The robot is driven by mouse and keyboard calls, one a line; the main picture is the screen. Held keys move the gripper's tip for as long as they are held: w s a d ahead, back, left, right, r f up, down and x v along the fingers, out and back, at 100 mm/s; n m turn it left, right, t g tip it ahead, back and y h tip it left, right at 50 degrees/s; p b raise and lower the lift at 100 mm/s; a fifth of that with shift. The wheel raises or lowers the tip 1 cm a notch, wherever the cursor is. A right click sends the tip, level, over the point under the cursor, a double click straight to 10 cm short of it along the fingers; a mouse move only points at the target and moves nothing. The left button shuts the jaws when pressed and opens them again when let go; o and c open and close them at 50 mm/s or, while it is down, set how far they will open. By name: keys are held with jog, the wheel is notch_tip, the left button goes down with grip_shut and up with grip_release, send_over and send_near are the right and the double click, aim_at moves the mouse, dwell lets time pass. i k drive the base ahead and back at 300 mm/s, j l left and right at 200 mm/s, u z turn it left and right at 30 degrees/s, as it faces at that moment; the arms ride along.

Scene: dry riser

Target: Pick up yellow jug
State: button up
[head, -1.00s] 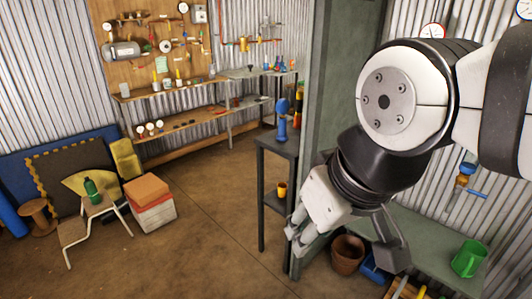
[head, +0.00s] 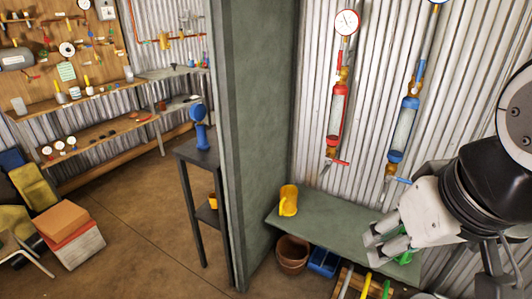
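The yellow jug (head: 289,200) stands upright at the left end of the green bench (head: 325,218), beside the green partition. All of it shows clearly. My gripper (head: 436,268) is at the lower right of the head view, apart from the jug and to its right. Its fingers are spread, with nothing seen between them. It hides part of the bench's right side and most of a green jug (head: 404,258).
The green partition (head: 255,130) stands left of the bench. Red (head: 338,115) and blue (head: 402,130) gauge assemblies hang on the corrugated wall. A brown pot (head: 291,254) and blue bin (head: 323,262) sit below the bench. Bare bench lies between jug and gripper.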

aim_at(288, 194)
jog(key=i+j+z, duration=0.65)
jog(key=i+j, duration=0.15)
jog(key=j, duration=0.2)
jog(key=i+j+z, duration=0.25)
jog(key=j, duration=0.15)
jog(key=i+j+z, duration=0.2)
jog(key=j, duration=0.25)
